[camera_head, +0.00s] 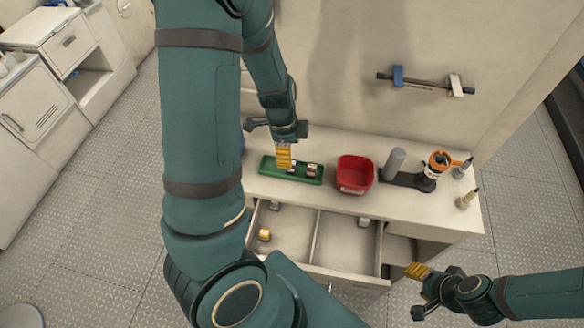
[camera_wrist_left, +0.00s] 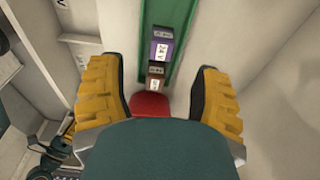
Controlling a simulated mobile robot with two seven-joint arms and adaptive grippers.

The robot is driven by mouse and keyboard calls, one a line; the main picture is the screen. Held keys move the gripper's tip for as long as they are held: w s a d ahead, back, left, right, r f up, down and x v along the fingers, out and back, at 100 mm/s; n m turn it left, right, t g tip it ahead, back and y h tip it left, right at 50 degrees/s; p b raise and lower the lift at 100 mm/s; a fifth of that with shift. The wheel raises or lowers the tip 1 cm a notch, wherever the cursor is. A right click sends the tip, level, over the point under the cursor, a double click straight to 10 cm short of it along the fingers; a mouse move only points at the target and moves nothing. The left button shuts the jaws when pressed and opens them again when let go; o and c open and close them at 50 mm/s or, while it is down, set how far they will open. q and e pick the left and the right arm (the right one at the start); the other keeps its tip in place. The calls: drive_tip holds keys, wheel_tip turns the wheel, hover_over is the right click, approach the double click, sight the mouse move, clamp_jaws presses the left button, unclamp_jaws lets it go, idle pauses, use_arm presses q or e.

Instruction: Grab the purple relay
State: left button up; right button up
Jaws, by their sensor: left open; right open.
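The purple relay (camera_wrist_left: 161,50), with a white label, stands in a narrow green tray (camera_wrist_left: 181,28) in the left wrist view. A brown relay (camera_wrist_left: 156,76) and a grey-topped block (camera_wrist_left: 162,32) are beside it in the same tray. In the head view the green tray (camera_head: 268,167) lies on the counter, and my left gripper's yellow fingers (camera_head: 284,156) are over it, partly hiding its contents. My left gripper (camera_wrist_left: 158,75) is open and empty, its fingers on either side of the tray line. My right gripper (camera_head: 418,270) is open and empty, off the counter's front right.
A red bin (camera_head: 355,174) stands right of the tray. A grey cylinder (camera_head: 395,163) and an orange-and-white tape roll (camera_head: 438,163) are further right. An open drawer (camera_head: 345,246) below holds a small yellow item (camera_head: 264,235). A wall bar (camera_head: 426,84) is behind.

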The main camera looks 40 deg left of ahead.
use_arm(q)
drive_tip(key=shift+w+d+f+b, duration=0.15)
drive_tip(key=shift+f+b, duration=0.15)
drive_tip(key=shift+f, duration=1.25)
drive_tip(key=shift+w+d+f+b, duration=0.1)
drive_tip(key=shift+f+b, duration=0.2)
drive_tip(key=shift+f, duration=1.2)
drive_tip(key=c, duration=1.1)
